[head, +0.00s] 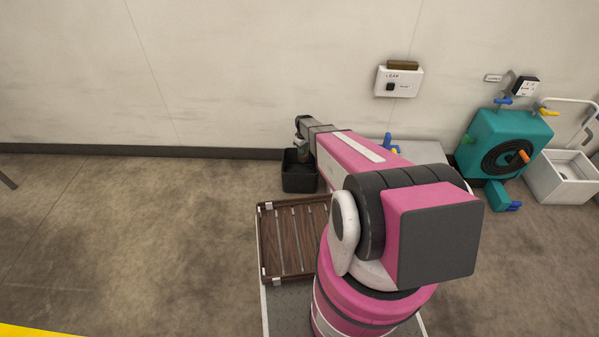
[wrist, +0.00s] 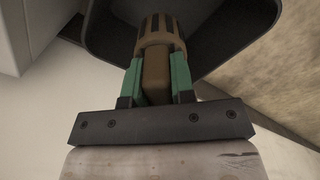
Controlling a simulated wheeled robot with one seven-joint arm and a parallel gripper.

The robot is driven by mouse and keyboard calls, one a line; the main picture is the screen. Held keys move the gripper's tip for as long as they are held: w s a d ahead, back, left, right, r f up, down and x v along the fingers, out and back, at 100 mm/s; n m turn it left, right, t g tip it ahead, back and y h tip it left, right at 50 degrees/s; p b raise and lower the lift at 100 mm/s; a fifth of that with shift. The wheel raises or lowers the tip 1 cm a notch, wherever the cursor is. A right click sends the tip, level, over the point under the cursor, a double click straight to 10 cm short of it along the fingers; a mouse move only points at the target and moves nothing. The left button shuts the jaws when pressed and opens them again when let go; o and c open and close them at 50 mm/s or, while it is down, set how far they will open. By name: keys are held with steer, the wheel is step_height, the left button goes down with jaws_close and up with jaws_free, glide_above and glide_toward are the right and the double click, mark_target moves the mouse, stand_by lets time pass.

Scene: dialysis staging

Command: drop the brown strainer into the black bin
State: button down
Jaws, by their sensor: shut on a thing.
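My gripper (wrist: 157,80) has green fingers and is shut on the brown strainer (wrist: 157,35), a small ribbed piece seen between the fingertips in the wrist view. The black bin (wrist: 235,30) lies beyond the strainer there, its opening behind the strainer's far end. In the head view the black bin (head: 300,181) stands on the floor near the wall, and my gripper (head: 303,150) is over it, pointing down. The strainer is hardly visible in the head view. I cannot tell how far it reaches below the bin's rim.
A brown slatted tray (head: 293,240) lies in front of the bin, partly behind my arm. A teal machine (head: 483,133) and a white box (head: 563,180) stand to the right. A white wall unit (head: 400,82) hangs above. The floor to the left is clear.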

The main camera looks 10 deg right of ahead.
steer(key=shift+f, duration=1.35)
steer(key=c, duration=0.9)
jaws_free()
steer(key=shift+r, duration=0.1)
step_height(320, 180, up, 11)
steer(key=shift+f, duration=0.15)
steer(key=shift+s, duration=0.1)
